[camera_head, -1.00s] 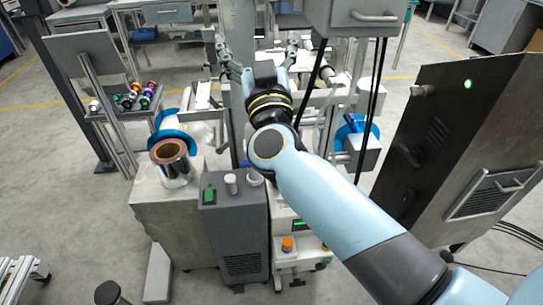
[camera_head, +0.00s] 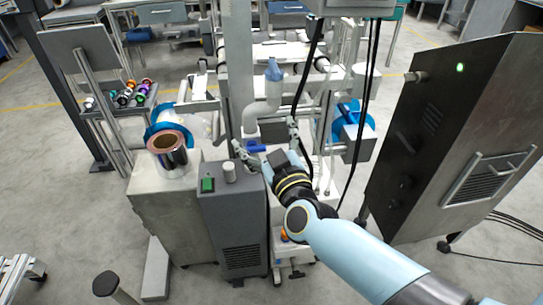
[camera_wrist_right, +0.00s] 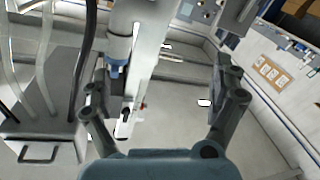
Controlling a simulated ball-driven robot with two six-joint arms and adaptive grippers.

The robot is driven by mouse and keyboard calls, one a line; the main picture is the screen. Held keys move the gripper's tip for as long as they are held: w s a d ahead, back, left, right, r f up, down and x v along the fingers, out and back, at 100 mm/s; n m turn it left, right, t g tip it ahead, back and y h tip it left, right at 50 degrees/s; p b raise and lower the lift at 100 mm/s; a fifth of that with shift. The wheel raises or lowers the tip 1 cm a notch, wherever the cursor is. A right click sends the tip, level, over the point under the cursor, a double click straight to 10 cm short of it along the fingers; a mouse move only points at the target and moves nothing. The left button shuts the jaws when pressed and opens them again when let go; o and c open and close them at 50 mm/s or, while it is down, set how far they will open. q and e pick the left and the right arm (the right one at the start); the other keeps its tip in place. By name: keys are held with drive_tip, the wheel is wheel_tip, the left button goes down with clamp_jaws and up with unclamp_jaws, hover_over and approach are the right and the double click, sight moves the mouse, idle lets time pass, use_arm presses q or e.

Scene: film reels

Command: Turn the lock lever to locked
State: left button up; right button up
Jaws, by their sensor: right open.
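My right gripper (camera_head: 268,143) is open in the head view, low in front of the machine's middle, its two fingers spread apart. A small blue handle-like piece (camera_head: 257,147) lies between or just behind the fingertips; I cannot tell whether it is the lock lever or which way it is set. In the right wrist view my right gripper (camera_wrist_right: 160,95) has its fingers wide apart and nothing gripped. A white column with a blue part (camera_wrist_right: 117,72) stands near the left finger there. My left gripper is not in view.
A grey cabinet (camera_head: 230,215) with a green switch stands left of my right arm. Black cables (camera_head: 363,120) hang right of the gripper. A dark cabinet (camera_head: 445,140) stands at the right.

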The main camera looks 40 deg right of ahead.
drive_tip(key=shift+s+a+f, duration=0.1)
drive_tip(key=shift+s+f, duration=0.25)
drive_tip(key=shift+f, duration=0.4)
drive_tip(key=shift+s+a+f, duration=0.1)
drive_tip(key=shift+s+f, duration=0.2)
drive_tip(key=shift+f, duration=0.4)
drive_tip(key=s+f+n+g+y+b, duration=0.1)
drive_tip(key=s+f+g, duration=0.2)
drive_tip(key=s+f, duration=0.5)
drive_tip(key=s+f+n+g+y+b, duration=0.15)
drive_tip(key=s+f, duration=0.25)
drive_tip(key=f, duration=0.8)
drive_tip(key=s+f+n+g+y+b, duration=0.1)
drive_tip(key=s+f+g+y+b, duration=0.15)
drive_tip(key=s+f, duration=0.55)
drive_tip(key=s+f+m+g, duration=0.1)
drive_tip(key=s+f+g, duration=0.2)
drive_tip(key=s, duration=0.5)
drive_tip(key=s+d+f+m+g, duration=0.1)
drive_tip(key=s+f+g, duration=0.2)
drive_tip(key=s+f, duration=0.3)
drive_tip(key=s+d+f+m+g+h, duration=0.1)
drive_tip(key=s+f+g, duration=0.2)
drive_tip(key=s, duration=0.7)
drive_tip(key=shift+d+f, duration=0.15)
drive_tip(key=shift+f, duration=0.8)
drive_tip(key=shift+s+m+g, duration=0.2)
drive_tip(key=shift+m+g, duration=0.1)
drive_tip(key=shift+m, duration=0.25)
